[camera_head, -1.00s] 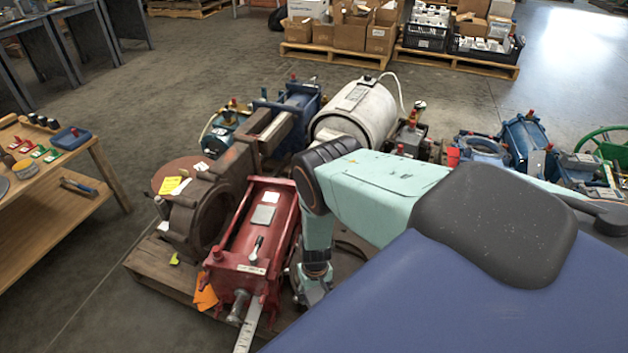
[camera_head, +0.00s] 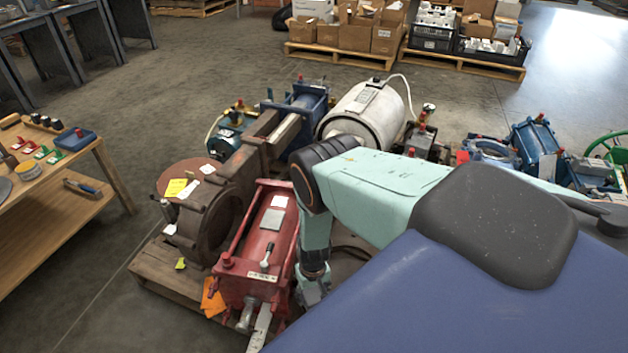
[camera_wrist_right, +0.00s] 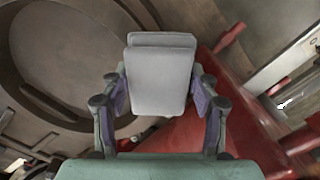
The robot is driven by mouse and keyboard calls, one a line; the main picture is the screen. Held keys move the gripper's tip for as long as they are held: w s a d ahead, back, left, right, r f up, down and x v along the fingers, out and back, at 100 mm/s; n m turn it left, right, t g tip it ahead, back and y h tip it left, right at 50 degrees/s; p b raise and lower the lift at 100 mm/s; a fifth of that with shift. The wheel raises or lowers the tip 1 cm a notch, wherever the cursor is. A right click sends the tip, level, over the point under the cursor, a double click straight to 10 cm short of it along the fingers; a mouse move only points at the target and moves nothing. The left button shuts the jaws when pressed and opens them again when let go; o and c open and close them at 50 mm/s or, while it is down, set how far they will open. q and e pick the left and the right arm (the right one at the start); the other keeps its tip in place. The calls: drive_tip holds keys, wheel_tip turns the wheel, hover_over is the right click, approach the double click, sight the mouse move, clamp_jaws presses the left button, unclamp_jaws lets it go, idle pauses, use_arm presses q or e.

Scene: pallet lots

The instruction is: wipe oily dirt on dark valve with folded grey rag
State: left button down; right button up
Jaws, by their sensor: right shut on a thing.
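My right gripper (camera_head: 312,288) points down at the right side of a red machine part (camera_head: 262,240) in the head view. In the right wrist view, its two fingers (camera_wrist_right: 160,92) are shut on the sides of a folded grey rag (camera_wrist_right: 162,62). The dark brown valve (camera_head: 197,232), with a round opening, stands left of the red part. A dark round body, apparently this valve (camera_wrist_right: 65,55), fills the left of the wrist view. I cannot tell whether the rag touches it. I cannot make out the oily dirt clearly. My left gripper is not in view.
The parts stand on a wooden pallet (camera_head: 165,278). A white tank (camera_head: 362,112) and a blue part (camera_head: 303,112) stand behind. A wooden bench (camera_head: 65,215) is at the left. More blue parts (camera_head: 535,145) lie at the right. Open floor lies behind, before boxed pallets.

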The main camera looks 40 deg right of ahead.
drive_tip(key=shift+w+r+p, duration=0.15)
drive_tip(key=shift+r+p, duration=0.15)
drive_tip(key=shift+p, duration=0.05)
drive_tip(key=shift+a+r, duration=0.1)
drive_tip(key=shift+r, duration=0.6)
drive_tip(key=shift+s+r+p, duration=0.2)
drive_tip(key=shift+r+p, duration=0.65)
drive_tip(key=shift+r, duration=0.1)
drive_tip(key=shift+r+p, duration=0.65)
wheel_tip(320, 180, up, 2)
drive_tip(key=shift+r+p, duration=0.25)
drive_tip(key=shift+p, duration=0.65)
drive_tip(key=shift+r, duration=0.2)
drive_tip(key=shift+a, duration=0.1)
